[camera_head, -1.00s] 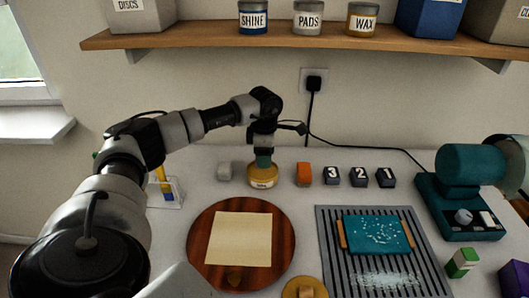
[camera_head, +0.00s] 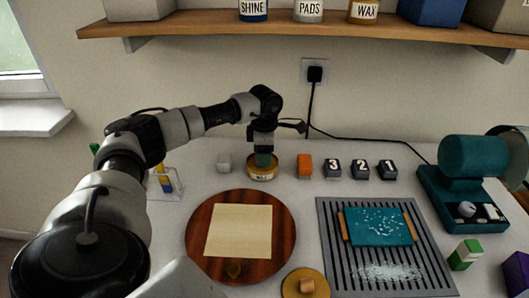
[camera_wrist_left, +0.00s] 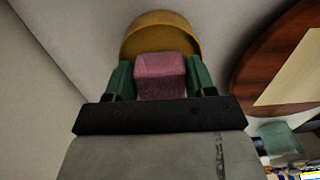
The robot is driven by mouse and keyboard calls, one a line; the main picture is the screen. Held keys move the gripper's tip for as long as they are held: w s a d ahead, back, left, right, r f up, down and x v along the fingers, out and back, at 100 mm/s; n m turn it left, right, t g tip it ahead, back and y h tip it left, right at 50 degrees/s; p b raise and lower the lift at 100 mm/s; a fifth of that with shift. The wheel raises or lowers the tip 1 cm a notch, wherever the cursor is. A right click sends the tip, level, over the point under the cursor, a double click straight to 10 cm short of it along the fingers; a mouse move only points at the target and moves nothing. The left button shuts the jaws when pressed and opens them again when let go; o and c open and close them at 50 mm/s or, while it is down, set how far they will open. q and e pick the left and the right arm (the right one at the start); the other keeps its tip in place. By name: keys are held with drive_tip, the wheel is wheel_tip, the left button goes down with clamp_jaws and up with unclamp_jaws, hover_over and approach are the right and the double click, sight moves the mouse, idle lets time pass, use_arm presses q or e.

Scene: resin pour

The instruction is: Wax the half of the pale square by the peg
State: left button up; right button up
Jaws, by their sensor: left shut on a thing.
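The pale square (camera_head: 239,231) lies flat on a round dark wooden board (camera_head: 202,253). My left gripper (camera_head: 263,159) points down over a round golden tin (camera_head: 263,174) behind the board. In the left wrist view the green fingers (camera_wrist_left: 160,80) are shut on a pinkish block (camera_wrist_left: 160,76), with the golden tin (camera_wrist_left: 160,30) just beyond it. I cannot tell whether the block touches the tin's contents. My right gripper is in neither view.
A yellow disc with a knob (camera_head: 306,285) lies at the near edge. A teal block on a grooved mat (camera_head: 335,272) is right of the board. An orange block (camera_head: 305,165) and numbered dark blocks (camera_head: 360,170) stand behind. A teal machine (camera_head: 460,180) is far right.

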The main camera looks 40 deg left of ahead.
use_arm(q)
drive_tip(key=shift+f+b, duration=0.3)
drive_tip(key=shift+f, duration=0.15)
idle(0.3)
drive_tip(key=shift+f, duration=0.1)
idle(0.9)
drive_tip(key=shift+r+p, duration=2.8)
drive_tip(key=shift+r, duration=0.85)
drive_tip(key=shift+f, duration=0.1)
